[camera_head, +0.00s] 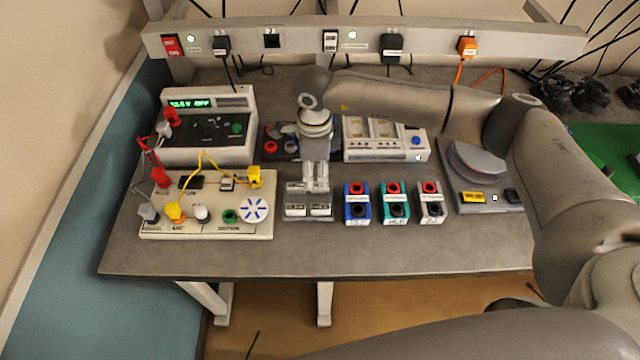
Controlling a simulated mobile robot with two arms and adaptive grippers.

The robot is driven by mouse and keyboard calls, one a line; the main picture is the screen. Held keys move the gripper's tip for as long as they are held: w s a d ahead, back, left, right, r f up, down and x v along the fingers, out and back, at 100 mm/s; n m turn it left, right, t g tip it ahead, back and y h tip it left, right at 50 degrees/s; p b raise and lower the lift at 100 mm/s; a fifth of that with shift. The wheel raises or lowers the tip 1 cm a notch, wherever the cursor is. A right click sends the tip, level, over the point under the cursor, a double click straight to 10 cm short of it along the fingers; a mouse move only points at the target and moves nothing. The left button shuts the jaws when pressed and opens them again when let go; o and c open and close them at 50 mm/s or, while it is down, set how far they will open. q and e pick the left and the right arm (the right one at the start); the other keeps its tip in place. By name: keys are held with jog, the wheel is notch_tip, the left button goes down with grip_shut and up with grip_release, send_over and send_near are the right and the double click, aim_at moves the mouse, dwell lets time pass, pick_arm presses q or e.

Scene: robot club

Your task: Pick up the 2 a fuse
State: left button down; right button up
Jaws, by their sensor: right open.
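My right gripper (316,184) is open and points down over a small grey holder block (308,214) near the front middle of the bench. Its fingers cover the back part of this block. The block carries two small pale labels on its front. No fuse can be made out clearly; the 2 A fuse may be hidden at the fingertips or too small to tell. I cannot tell whether the fingers touch anything. My left gripper is not in view.
Left stand a circuit board (150,232) with cables and a power supply (205,155). Right of the block are blue (357,216), teal (395,216) and grey (432,216) terminal modules. Behind is a white unit (375,155). The bench front strip (340,255) is clear.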

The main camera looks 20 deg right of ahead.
jog(key=f+p, duration=0.2)
jog(key=f, duration=0.2)
jog(key=shift+d, duration=0.2)
jog(key=shift+f, duration=0.4)
jog(key=shift+c, duration=0.4)
jog(key=c, duration=0.5)
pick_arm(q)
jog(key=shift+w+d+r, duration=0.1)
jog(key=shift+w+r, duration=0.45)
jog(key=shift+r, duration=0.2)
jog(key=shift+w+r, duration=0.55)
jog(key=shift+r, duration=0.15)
pick_arm(e)
jog(key=c, duration=0.4)
